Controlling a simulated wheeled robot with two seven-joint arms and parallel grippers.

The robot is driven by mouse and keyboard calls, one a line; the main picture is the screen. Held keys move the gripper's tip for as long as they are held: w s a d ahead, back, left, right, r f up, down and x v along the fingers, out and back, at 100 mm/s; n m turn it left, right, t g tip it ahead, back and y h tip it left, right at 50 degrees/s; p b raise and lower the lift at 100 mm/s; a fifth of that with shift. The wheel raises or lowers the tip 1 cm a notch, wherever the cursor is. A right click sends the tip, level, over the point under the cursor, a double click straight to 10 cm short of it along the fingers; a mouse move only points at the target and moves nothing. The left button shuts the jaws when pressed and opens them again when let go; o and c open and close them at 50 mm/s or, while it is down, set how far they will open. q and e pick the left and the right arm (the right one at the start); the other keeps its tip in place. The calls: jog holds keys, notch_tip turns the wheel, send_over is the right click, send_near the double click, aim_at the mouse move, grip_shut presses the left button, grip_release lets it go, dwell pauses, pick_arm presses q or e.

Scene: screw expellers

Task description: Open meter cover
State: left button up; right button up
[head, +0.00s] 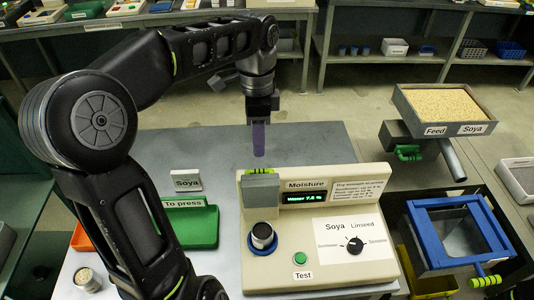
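The beige moisture meter (330,268) stands on the table with its display (305,197) lit. Its grey cover (260,192) stands raised behind the blue-ringed well (262,250), with a green handle (261,171) at its top edge. A metal cup (262,236) shows in the open well. My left gripper (259,152) points down just above and behind the green handle, apart from it as far as I can see. Its fingers show edge-on, so the gap between them is hidden. My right gripper is out of view.
A green press tray (197,228) and a Soya label (187,181) are left of the meter. A small cup (87,280) stands at front left. A grain-filled hopper (444,104) and a blue-framed box (458,240) are on the right. The table behind the meter is clear.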

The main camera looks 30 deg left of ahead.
aim_at(259, 170)
pick_arm(q)
jog(key=f+b, duration=0.1)
jog(key=f, duration=0.1)
jog(key=f+b, duration=0.2)
jog(key=shift+s+d, duration=0.1)
jog(key=shift+s, duration=0.1)
jog(key=shift+s+d+f, duration=0.1)
jog(key=shift+d+f, duration=0.05)
jog(key=shift+f, duration=1.8)
jog(key=shift+c, duration=0.3)
grip_shut()
